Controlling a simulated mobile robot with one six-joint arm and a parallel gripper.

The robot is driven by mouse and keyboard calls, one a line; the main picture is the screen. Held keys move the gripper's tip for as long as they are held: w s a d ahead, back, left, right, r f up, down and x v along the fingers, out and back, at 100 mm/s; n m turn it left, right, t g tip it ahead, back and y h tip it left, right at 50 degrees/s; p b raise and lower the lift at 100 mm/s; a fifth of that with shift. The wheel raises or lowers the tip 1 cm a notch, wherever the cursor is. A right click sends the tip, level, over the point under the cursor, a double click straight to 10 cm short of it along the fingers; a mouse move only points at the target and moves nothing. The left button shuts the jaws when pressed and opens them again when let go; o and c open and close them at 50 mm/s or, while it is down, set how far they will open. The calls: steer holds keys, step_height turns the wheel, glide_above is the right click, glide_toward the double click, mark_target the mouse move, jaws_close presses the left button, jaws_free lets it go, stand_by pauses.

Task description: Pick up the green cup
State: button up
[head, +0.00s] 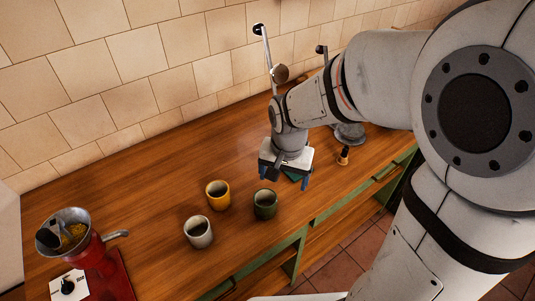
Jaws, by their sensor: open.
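The green cup (265,205) stands upright on the wooden counter (140,217), near its front edge. A yellow cup (217,194) stands just left of it, and a white cup (198,232) stands to the lower left. My gripper (284,183) is open, pointing down over the counter. It is to the upper right of the green cup in the picture and apart from it. Its blue-tipped fingers are spread.
A red grinder (97,258) with a metal hopper stands at the left end. A small wooden-handled tool (343,155) and a grey metal item (350,134) are right of my gripper. A tiled wall (120,70) bounds the back. The counter's middle left is clear.

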steer(key=m+g, duration=0.1)
steer(key=m, duration=0.1)
glide_toward(265, 204)
steer(key=s+r, duration=0.1)
steer(key=s, duration=0.1)
steer(key=shift+a+f+p, duration=0.1)
steer(key=shift+f+p, duration=0.85)
steer(key=shift+f, duration=2.95)
steer(key=shift+c, duration=0.3)
steer(key=c, duration=1.1)
